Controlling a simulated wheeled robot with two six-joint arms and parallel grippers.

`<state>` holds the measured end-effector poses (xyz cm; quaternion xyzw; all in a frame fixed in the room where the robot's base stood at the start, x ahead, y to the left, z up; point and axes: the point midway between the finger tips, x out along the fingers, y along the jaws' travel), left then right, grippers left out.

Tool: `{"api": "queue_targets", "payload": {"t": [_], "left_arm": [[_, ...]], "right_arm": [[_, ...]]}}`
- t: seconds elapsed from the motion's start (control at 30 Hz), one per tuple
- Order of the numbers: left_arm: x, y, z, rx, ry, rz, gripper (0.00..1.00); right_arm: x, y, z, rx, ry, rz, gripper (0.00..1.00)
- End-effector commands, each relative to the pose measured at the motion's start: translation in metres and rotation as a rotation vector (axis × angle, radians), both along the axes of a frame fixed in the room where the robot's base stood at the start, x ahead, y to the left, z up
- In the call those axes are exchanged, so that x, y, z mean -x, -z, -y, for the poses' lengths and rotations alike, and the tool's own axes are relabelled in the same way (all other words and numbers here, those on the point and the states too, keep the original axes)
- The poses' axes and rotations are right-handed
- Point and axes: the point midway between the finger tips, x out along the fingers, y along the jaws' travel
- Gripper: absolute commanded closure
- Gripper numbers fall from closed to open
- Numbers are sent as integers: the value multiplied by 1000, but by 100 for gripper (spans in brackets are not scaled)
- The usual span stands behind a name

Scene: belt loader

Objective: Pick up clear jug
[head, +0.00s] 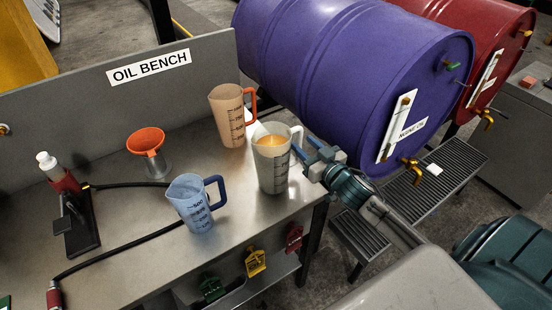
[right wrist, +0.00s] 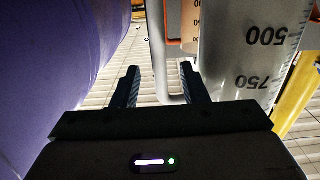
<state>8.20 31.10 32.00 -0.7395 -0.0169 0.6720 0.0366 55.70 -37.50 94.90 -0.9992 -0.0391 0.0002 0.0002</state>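The clear jug (head: 272,172) stands upright on the bench, with dark graduation marks and an amber content visible through its mouth. Its pale handle faces right. My right gripper (head: 304,148) is at the handle side of the jug. In the right wrist view, the two fingers of the gripper (right wrist: 160,82) are apart, and the jug's handle (right wrist: 158,45) shows between and beyond them. The jug's body (right wrist: 240,65) is to the right there, with upside-down markings. I cannot tell whether a finger touches the handle. My left gripper is not in view.
An orange-handled jug (head: 228,115) stands behind the clear jug, and a blue jug (head: 190,207) stands to its left. An orange funnel (head: 146,141) and a hand pump (head: 68,205) are further left. A purple drum (head: 350,75) lies close behind my right gripper.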

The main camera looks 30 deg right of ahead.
Motion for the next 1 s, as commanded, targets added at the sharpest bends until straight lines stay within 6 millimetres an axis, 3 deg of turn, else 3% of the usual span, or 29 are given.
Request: {"api": "queue_targets", "payload": {"t": [0.13,0.5,0.83,1.0], "left_arm": [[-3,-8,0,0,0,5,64],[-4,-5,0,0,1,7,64],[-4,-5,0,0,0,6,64],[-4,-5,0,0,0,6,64]], "right_arm": [[-13,-1,-1,-5,1,3,60],[-45,4,-4,-2,2,2,60],[-48,4,-4,0,1,1,60],[-48,4,-4,0,1,1,94]]}}
